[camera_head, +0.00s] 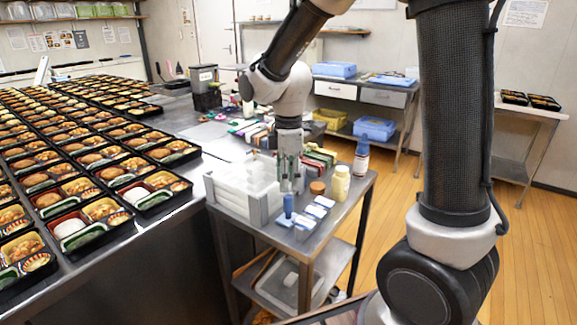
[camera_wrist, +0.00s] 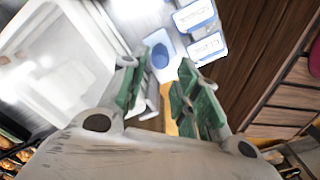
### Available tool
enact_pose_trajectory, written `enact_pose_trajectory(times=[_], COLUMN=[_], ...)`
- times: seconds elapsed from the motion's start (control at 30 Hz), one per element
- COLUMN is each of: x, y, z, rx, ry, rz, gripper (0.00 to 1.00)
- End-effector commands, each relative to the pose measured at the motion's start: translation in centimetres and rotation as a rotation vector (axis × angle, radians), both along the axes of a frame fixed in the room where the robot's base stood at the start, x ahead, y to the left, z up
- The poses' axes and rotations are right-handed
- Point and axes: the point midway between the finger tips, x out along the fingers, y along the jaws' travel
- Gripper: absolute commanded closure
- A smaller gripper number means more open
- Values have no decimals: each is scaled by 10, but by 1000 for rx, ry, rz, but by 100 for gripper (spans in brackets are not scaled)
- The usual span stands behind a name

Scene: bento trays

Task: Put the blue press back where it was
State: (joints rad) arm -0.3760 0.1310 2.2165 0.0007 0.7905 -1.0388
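The blue press (camera_head: 288,202) looks like a small upright blue cylinder on the small metal side table (camera_head: 345,222). In the wrist view it is a round blue shape (camera_wrist: 160,54) close to the left finger's tip. My gripper (camera_head: 291,187) points down just above the press in the head view. In the wrist view my gripper (camera_wrist: 170,66) has its two green-padded fingers apart, with nothing clearly held between them. Whether a finger touches the press cannot be told. The press's lower part is hard to make out.
White-and-blue blocks (camera_head: 315,211) lie right of the press. A clear plastic bin (camera_head: 232,192) stands close on the left. A brown jar (camera_head: 318,187), a yellow bottle (camera_head: 341,184) and a blue-capped bottle (camera_head: 361,160) stand behind right. Bento trays (camera_head: 68,228) cover the long counter at left.

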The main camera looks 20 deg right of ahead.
Motion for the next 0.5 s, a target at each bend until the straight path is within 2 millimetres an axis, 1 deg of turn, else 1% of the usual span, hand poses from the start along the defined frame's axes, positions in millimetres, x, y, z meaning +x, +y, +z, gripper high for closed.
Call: enact_pose_trajectory(times=[0.03, 0.1, 0.2, 0.4, 0.47, 0.5], x=[1, 0, 0, -1, -3, -6], y=[0, 0, 0, -1, -4, -9], z=[11, 22, 35, 43, 46, 52], rx=[1, 2, 1, 0, 2, 7], ry=[-4, -3, -2, 0, -6, -16], rz=[0, 0, 0, -3, -25, -57], gripper=[69, 69, 69, 69, 69, 69])
